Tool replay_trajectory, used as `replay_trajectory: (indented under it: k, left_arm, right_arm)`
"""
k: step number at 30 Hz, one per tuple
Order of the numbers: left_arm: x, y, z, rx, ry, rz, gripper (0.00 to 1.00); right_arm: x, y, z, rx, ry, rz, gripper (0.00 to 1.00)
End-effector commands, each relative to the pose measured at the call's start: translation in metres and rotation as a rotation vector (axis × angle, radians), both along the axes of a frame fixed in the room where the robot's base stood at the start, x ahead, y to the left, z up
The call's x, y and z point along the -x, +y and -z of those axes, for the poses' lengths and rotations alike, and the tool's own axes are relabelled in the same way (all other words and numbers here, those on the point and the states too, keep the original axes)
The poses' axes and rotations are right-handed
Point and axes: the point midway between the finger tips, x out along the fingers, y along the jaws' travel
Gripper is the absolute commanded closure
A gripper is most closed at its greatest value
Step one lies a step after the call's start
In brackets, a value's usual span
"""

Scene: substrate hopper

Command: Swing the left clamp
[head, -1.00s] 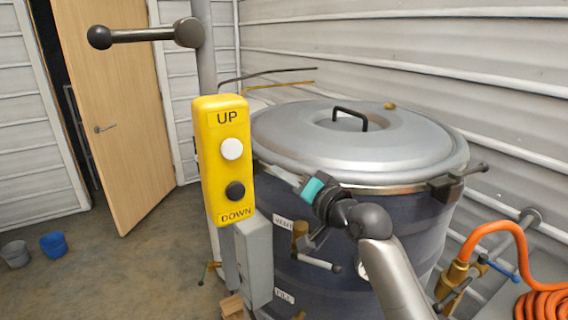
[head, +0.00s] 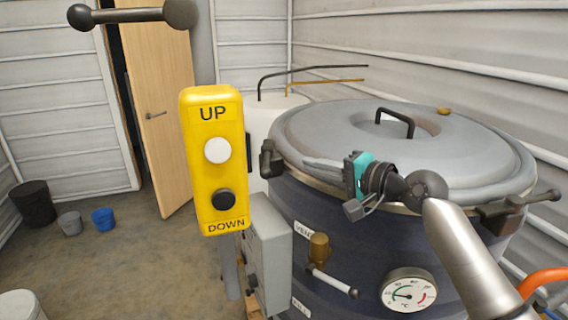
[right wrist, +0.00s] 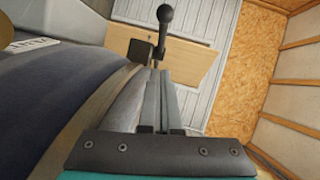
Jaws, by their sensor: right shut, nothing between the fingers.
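The left clamp (head: 268,158) is a dark block on the left rim of the drum's lid (head: 345,140). In the right wrist view the clamp (right wrist: 140,52) shows a handle with a black ball end (right wrist: 165,14). My right gripper (head: 308,163) is shut and empty, its grey fingers pointing left along the lid rim towards the clamp. In the head view a gap shows between fingertips and clamp. In the right wrist view the fingertips (right wrist: 161,72) appear just below the clamp; I cannot tell their distance in depth. My left gripper is out of view.
A yellow UP/DOWN control box (head: 212,165) stands on a post left of the drum (head: 340,235). A right clamp (head: 512,208) sits on the rim. A valve (head: 319,250) and a gauge (head: 408,290) stick out of the drum's front.

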Motion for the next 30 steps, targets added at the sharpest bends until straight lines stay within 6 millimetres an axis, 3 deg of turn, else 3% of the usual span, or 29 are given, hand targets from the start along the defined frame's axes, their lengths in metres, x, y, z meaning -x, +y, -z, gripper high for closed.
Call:
replay_trajectory:
  k: [7, 15, 30]
  left_arm:
    - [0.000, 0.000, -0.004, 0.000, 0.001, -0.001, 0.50]
    - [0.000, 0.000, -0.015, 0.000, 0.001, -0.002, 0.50]
    - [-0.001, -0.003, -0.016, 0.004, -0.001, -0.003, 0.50]
  right_arm:
    - [-0.026, 0.028, 0.004, 0.000, 0.000, -0.002, 1.00]
    - [-0.024, 0.060, 0.011, 0.001, -0.001, -0.001, 1.00]
    - [-0.024, 0.065, 0.013, 0.002, -0.001, 0.000, 1.00]
